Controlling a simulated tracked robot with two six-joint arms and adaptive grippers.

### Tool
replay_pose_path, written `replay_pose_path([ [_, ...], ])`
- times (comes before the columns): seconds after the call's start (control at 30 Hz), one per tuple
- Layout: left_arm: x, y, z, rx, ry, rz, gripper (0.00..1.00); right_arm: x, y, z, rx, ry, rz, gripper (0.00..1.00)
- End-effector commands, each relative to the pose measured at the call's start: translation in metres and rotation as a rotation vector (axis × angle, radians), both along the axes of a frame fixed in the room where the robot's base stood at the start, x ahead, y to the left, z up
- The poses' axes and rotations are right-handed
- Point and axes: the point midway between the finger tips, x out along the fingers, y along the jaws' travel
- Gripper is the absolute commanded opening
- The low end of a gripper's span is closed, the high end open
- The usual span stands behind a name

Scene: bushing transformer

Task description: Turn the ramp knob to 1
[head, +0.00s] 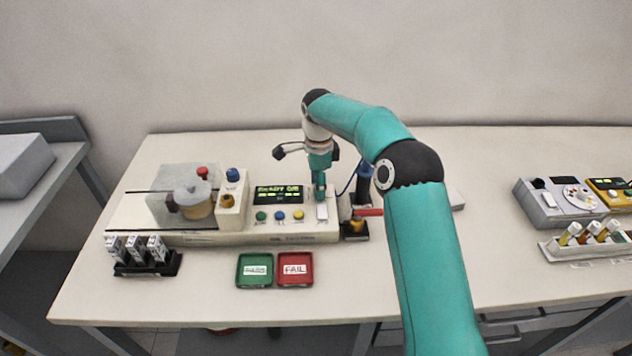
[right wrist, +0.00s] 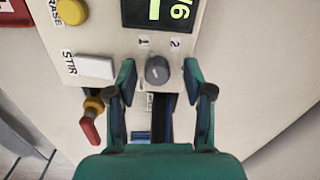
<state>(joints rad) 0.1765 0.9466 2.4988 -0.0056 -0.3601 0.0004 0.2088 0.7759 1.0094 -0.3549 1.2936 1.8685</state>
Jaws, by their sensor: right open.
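The ramp knob (right wrist: 157,70) is a small dark grey round knob on the pale instrument panel in the right wrist view. Labels 1 and 2 stand at its upper left and upper right. The way its pointer faces is too small to tell. My right gripper (right wrist: 159,82) is open, with one fingertip on each side of the knob; contact cannot be told. In the head view my right gripper (head: 319,188) is over the right end of the instrument (head: 180,238), and the knob cannot be made out there. My left gripper is not in view.
A white STIR switch (right wrist: 95,67), a yellow button (right wrist: 72,11) and a lit display (right wrist: 160,12) lie near the knob. A red-handled valve (right wrist: 91,122) is at lower left. Green (head: 255,284) and red (head: 295,284) trays stand in front of the instrument.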

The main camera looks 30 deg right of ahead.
Motion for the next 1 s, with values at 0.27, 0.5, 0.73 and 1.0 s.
replay_pose_path([
  [0.27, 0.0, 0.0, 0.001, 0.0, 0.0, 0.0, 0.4, 0.001, -0.001, 0.02, -0.001, -0.002, -0.001, 0.52],
  [0.5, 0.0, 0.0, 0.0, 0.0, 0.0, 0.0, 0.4, 0.002, 0.0, 0.069, -0.001, -0.005, 0.0, 0.52],
  [0.73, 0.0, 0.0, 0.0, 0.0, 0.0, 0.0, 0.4, 0.003, 0.0, 0.103, 0.0, -0.003, 0.0, 0.52],
  [1.0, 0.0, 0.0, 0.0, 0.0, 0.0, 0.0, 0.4, 0.002, 0.0, 0.118, 0.001, -0.001, 0.001, 0.52],
])
